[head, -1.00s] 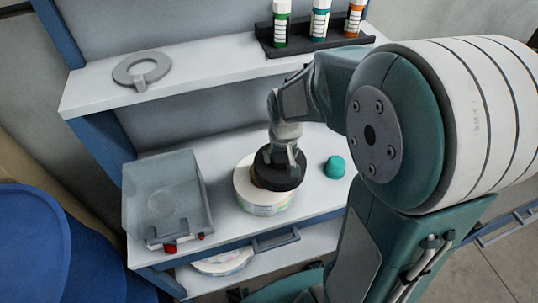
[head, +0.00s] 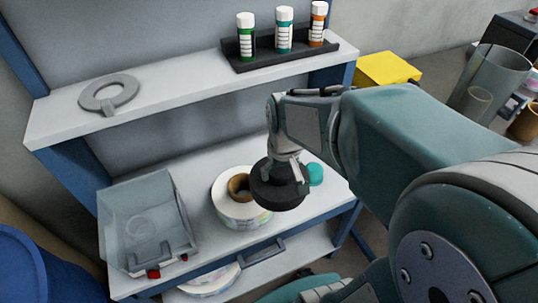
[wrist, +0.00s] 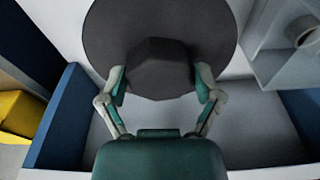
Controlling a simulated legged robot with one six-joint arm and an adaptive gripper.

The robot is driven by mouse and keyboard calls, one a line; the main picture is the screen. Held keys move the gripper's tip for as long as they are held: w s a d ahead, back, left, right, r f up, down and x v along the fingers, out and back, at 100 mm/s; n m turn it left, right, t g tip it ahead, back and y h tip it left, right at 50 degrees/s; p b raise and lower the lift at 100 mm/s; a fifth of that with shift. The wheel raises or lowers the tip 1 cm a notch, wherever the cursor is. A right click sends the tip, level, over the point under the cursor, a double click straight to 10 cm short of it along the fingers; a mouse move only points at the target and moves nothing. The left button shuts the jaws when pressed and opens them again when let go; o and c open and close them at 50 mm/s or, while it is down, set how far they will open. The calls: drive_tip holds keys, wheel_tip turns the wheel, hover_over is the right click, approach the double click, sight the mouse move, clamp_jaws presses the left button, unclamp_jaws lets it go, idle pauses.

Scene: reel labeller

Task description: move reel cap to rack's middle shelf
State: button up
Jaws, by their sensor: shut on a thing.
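The reel cap is a black disc (head: 276,197) with a raised knob. In the wrist view the cap (wrist: 100,38) fills the top middle, and my gripper (wrist: 160,88) has its two fingers shut on the knob from both sides. In the head view my gripper (head: 283,170) holds the cap just right of the white label reel (head: 236,212), whose brown core is now uncovered. The cap looks raised above the shelf; its exact height is unclear. The blue-framed rack shows an upper shelf (head: 170,90), a middle shelf (head: 180,175) carrying the reel, and a lower shelf (head: 262,285).
The upper shelf holds a grey ring (head: 109,93) and a black tray (head: 282,54) of capped bottles. A clear bin (head: 130,215) stands left of the reel. A teal cap (head: 316,174) sits behind the reel cap. A yellow box (head: 388,70) is beyond the rack's right side.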

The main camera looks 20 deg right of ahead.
sight(280, 169)
drive_tip(key=shift+r, duration=2.3)
drive_tip(key=shift+w+r, duration=0.1)
